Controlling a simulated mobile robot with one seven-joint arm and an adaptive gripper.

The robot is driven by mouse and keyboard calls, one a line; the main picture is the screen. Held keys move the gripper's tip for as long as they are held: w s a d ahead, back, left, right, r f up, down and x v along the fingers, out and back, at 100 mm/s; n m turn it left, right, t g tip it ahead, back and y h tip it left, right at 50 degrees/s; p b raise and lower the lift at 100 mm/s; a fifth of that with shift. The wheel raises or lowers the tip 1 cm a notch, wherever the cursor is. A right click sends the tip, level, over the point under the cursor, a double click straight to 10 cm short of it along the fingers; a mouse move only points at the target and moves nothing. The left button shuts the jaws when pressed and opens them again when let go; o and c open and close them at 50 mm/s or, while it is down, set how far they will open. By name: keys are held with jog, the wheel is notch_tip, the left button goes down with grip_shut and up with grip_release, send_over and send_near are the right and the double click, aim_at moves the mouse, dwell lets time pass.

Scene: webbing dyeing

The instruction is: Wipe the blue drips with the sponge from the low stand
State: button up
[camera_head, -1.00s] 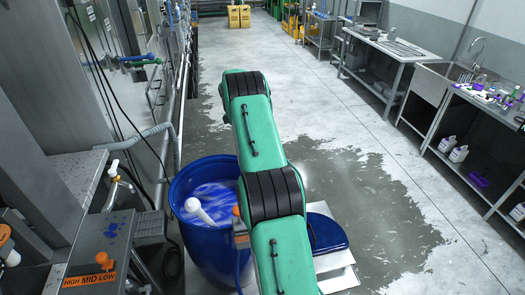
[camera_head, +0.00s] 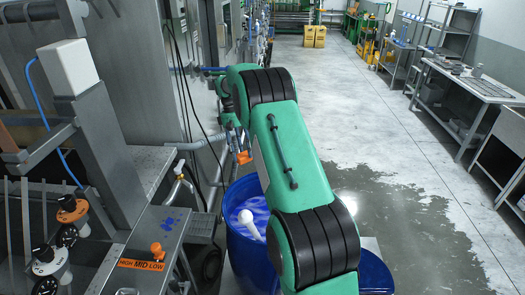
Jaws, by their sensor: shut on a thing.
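The blue drips (camera_head: 168,224) are small dark-blue spots on the grey sloped top of a control box (camera_head: 180,214), at lower left centre. My gripper (camera_head: 238,143) hangs from the far end of my green arm, partly hidden by it. It is shut on a small orange block, seemingly the sponge (camera_head: 243,157). The sponge is behind and to the right of the drips in the picture, apart from them, near the far rim of a blue barrel. The low stand cannot be made out for certain.
The blue barrel (camera_head: 238,245) holds blue liquid and a white-handled tool (camera_head: 249,222). Orange and black knobs (camera_head: 72,210), an orange knob (camera_head: 157,251) and a HIGH MID LOW label (camera_head: 141,265) are close to the drips. Pipes and a tap stand behind.

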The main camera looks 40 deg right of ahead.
jog(key=s+a+f+n+h+p, duration=0.1)
jog(key=a+n+p, duration=0.4)
jog(key=a, duration=2.4)
jog(key=shift+s+f+n+h+p, duration=0.25)
jog(key=shift+f+n+h+p, duration=0.2)
jog(key=shift+n, duration=0.25)
jog(key=a+n+p, duration=0.1)
jog(key=a+n, duration=0.1)
jog(key=a+n+t+h+p, duration=0.1)
jog(key=a+n+p, duration=0.1)
jog(key=s+a+f+n+t+p, duration=0.1)
jog(key=a+n, duration=0.1)
jog(key=n, duration=0.1)
jog(key=shift+p, duration=0.35)
jog(key=a+n+t+p, duration=0.1)
jog(key=a+n+p, duration=0.1)
jog(key=n, duration=0.3)
jog(key=a+r+n+t+p, duration=0.1)
jog(key=a+n+p, duration=0.2)
jog(key=n, duration=0.1)
jog(key=a+r+n+t+p, duration=0.1)
jog(key=a+n+p, duration=0.2)
jog(key=n, duration=0.2)
jog(key=shift+s+a+r+n+t+p, duration=0.15)
jog(key=shift+a+r+n+t+p, duration=0.15)
jog(key=shift+t, duration=0.1)
jog(key=shift+f, duration=0.15)
